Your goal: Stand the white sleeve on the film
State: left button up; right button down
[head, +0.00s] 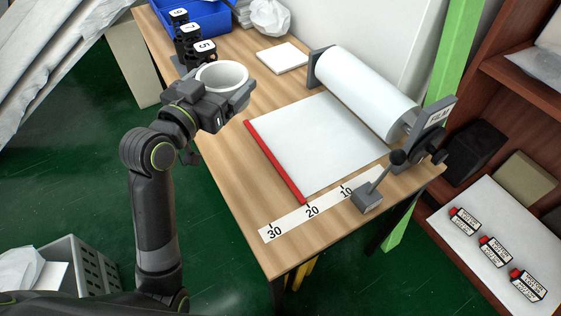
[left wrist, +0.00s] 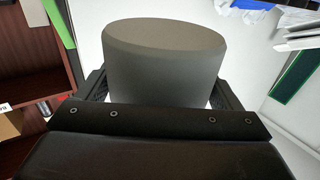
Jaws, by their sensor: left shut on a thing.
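The white sleeve (head: 222,74) is a short, wide ring, held upright with its open top showing in the head view. My left gripper (head: 225,90) is shut on it, above the left part of the table and left of the film. In the left wrist view the sleeve (left wrist: 165,65) looks grey and shaded, between the two fingers. The film (head: 318,145) lies flat on the table, with a red strip (head: 273,160) along its left edge. It comes from a large white roll (head: 365,90) behind it. The film is bare. My right gripper is not in view.
Black numbered posts (head: 188,38) and a blue bin (head: 205,14) stand at the table's far left. A white pad (head: 282,57) lies behind the film. A numbered ruler strip (head: 297,219) and a lever device (head: 368,196) lie in front. A shelf with small boxes (head: 494,251) is at right.

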pick_arm(q)
jog(key=d+f+m+g+h+b, duration=0.1)
jog(key=f+b, duration=0.3)
jog(key=f, duration=0.3)
jog(key=d+f+m+g+h+b, duration=0.1)
jog(key=f+h+b, duration=0.1)
jog(key=f+b, duration=0.2)
jog(key=d+f+m+g+h+b, duration=0.1)
jog(key=f+b, duration=0.3)
jog(key=f, duration=0.5)
jog(key=shift+s+f+m+g+h+b, duration=0.15)
jog(key=shift+f+m+g+h+b, duration=0.25)
jog(key=shift+h, duration=0.3)
jog(key=shift+f, duration=0.1)
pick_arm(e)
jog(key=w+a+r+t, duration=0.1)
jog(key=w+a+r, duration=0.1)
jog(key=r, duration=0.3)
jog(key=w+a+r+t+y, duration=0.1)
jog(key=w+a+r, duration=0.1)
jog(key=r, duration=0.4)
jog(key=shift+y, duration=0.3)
pick_arm(q)
jog(key=shift+f, duration=0.1)
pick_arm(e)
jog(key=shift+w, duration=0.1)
